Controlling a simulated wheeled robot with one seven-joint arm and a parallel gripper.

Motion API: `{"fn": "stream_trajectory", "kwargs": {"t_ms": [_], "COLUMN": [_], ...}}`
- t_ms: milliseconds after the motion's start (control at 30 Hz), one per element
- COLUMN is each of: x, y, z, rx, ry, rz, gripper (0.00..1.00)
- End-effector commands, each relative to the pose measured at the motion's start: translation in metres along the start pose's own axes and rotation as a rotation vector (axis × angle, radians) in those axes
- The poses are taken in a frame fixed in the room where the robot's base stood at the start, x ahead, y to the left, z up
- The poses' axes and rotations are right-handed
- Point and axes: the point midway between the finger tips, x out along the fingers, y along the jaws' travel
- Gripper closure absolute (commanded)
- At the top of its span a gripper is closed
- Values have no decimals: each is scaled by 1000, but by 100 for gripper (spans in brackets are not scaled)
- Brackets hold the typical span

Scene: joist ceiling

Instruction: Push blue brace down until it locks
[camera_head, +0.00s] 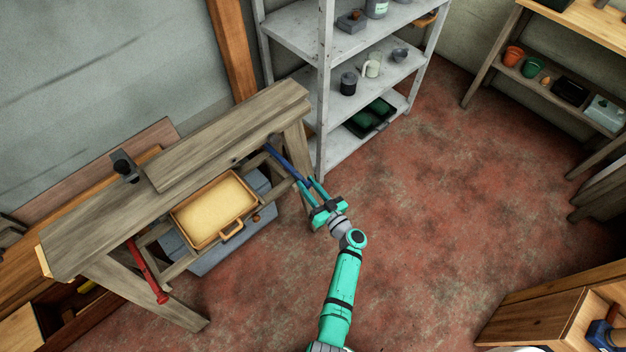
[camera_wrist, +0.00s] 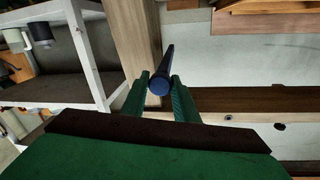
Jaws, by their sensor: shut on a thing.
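The blue brace (camera_head: 287,165) is a thin bar slanting down from under the right end of the wooden workbench (camera_head: 215,140). My gripper (camera_head: 310,188) is shut on its lower, outer end, to the right of the bench. In the wrist view the brace (camera_wrist: 159,80) shows its round blue end between my two green fingers (camera_wrist: 160,95), and the bar runs away toward the bench. Where the brace joins the bench is hidden under the top. I cannot tell whether any lock is engaged.
A red brace (camera_head: 146,270) hangs at the bench's left end. A yellow tray (camera_head: 215,208) sits below the bench top, above a grey-blue box (camera_head: 215,258). A white shelf unit (camera_head: 325,90) stands close behind my gripper.

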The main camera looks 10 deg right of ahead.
Motion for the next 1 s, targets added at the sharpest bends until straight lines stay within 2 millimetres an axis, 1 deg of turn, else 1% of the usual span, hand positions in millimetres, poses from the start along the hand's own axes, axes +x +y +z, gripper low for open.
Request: {"fn": "stream_trajectory", "kwargs": {"t_ms": [33, 133, 500, 533, 567, 600, 867, 1000], "x": [1, 2, 1, 1, 1, 1, 2, -5], "y": [-2, -3, -2, -2, -2, -2, -3, -2], "z": [6, 10, 14, 14, 14, 13, 10, 9], "rx": [1, 0, 1, 2, 2, 2, 1, 0], "ry": [-7, -9, -15, -15, -15, -14, -7, -6], "rz": [-3, -6, -2, -1, -1, -2, -6, -6], "gripper": [100, 100, 100, 66, 59, 56, 56, 56]}}
